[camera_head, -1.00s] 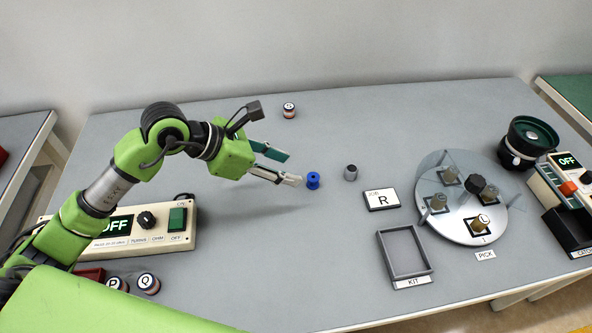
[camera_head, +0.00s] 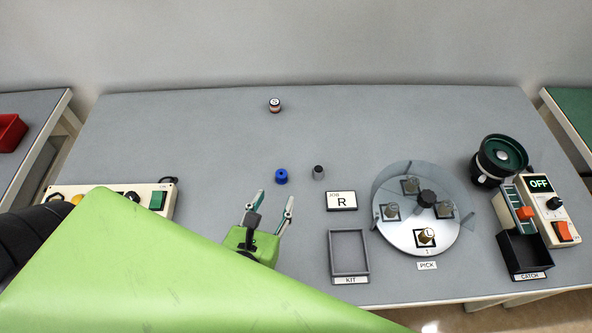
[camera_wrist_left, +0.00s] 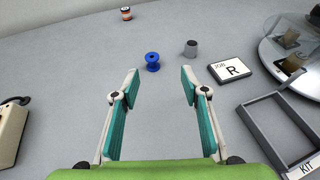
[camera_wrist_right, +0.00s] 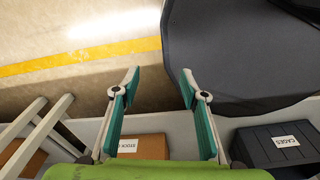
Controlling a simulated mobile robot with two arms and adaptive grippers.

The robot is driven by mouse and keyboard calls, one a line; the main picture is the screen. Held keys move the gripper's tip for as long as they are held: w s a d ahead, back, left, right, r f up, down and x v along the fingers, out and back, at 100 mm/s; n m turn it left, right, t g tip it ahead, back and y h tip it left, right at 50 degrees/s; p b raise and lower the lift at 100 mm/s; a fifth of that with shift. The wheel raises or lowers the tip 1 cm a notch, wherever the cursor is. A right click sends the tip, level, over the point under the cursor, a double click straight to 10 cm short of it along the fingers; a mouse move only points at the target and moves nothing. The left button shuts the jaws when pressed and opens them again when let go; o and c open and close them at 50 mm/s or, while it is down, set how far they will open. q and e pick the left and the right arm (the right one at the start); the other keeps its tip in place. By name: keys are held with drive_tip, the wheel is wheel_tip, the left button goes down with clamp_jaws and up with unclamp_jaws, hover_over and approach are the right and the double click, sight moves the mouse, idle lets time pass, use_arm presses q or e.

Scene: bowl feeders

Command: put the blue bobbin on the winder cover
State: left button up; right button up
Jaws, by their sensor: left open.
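The blue bobbin (camera_head: 281,176) stands upright on the grey table, left of a small grey cylinder. It also shows in the left wrist view (camera_wrist_left: 152,62), beyond the gap between the fingers. My left gripper (camera_head: 275,196) is open and empty, its fingers pointing toward the bobbin and apart from it. My right gripper shows only in the right wrist view (camera_wrist_right: 159,76); it is open and empty over the floor. I cannot tell which thing is the winder cover; nothing in view is labelled so. My green arm hides much of the table's front left.
The grey cylinder (camera_head: 319,172) stands close to the bobbin. To the right are the JOB R card (camera_head: 341,201), the KIT tray (camera_head: 334,262), a round disc (camera_head: 410,242) with clear guard, and a green bowl feeder (camera_head: 486,172). A control box (camera_head: 171,208) stands left. The back table is mostly clear.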

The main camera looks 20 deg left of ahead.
sight(280, 177)
use_arm(q)
drive_tip(key=shift+s+a+f, duration=0.1)
drive_tip(key=shift+a+f, duration=0.2)
drive_tip(key=shift+f, duration=0.1)
drive_tip(key=x, duration=0.3)
drive_tip(key=p+x, duration=0.1)
drive_tip(key=x, duration=0.3)
drive_tip(key=shift+a+f, duration=0.15)
drive_tip(key=shift+a, duration=0.15)
drive_tip(key=shift+w+f, duration=0.2)
drive_tip(key=shift+w, duration=0.35)
drive_tip(key=x, duration=0.3)
drive_tip(key=p+x, duration=0.1)
drive_tip(key=x, duration=0.1)
drive_tip(key=shift+s+a+f, duration=0.15)
drive_tip(key=shift+a+f, duration=0.1)
drive_tip(key=shift+a, duration=0.15)
drive_tip(key=c, duration=1.1)
use_arm(e)
drive_tip(key=shift+a+r, duration=0.25)
drive_tip(key=shift+r, duration=0.85)
use_arm(q)
drive_tip(key=shift+r, duration=0.1)
